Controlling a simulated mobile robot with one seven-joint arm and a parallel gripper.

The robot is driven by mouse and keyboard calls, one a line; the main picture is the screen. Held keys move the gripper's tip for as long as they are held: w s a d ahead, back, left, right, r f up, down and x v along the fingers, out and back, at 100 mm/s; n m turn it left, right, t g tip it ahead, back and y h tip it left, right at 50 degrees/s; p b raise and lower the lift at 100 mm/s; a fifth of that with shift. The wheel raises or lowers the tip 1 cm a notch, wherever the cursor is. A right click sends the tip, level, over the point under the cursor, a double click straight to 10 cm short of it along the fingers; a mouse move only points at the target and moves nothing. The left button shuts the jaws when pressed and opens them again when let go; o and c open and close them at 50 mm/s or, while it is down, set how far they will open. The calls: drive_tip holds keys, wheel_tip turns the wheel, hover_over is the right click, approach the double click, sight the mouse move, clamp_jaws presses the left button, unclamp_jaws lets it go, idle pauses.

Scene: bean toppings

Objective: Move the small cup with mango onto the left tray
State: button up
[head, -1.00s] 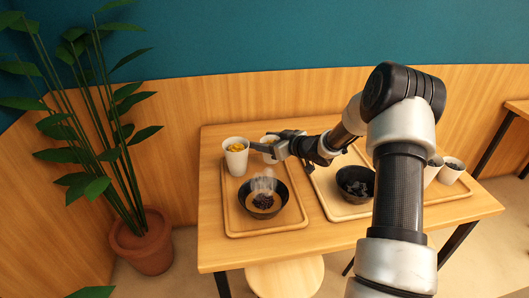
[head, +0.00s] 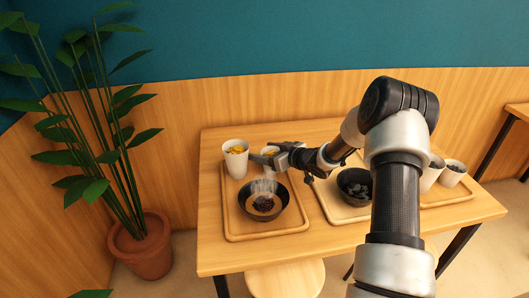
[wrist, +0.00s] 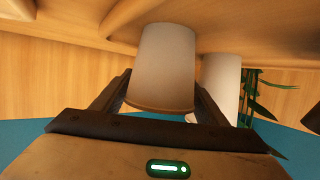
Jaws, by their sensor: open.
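The small mango cup (head: 269,151) is white with yellow at its top. It appears to stand upright at the back of the left tray (head: 232,232), right of a taller white mango cup (head: 236,164). My gripper (head: 266,160) is open, with its fingers at the small cup and partly hiding its lower part. In the wrist view, the small cup (wrist: 161,65) is between the two spread fingers of my gripper (wrist: 158,105). The taller cup (wrist: 221,80) is behind it to the right. Finger contact cannot be told.
A steaming dark bowl (head: 263,214) stands on the left tray, in front of my gripper. Another dark bowl (head: 354,184) and a tray (head: 340,211) are at the middle, near my arm. More cups (head: 453,174) stand at the right. A potted plant (head: 143,249) is left of the table.

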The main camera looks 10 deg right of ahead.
drive_tip(key=p+v, duration=0.2)
drive_tip(key=v, duration=1)
drive_tip(key=shift+p, duration=0.4)
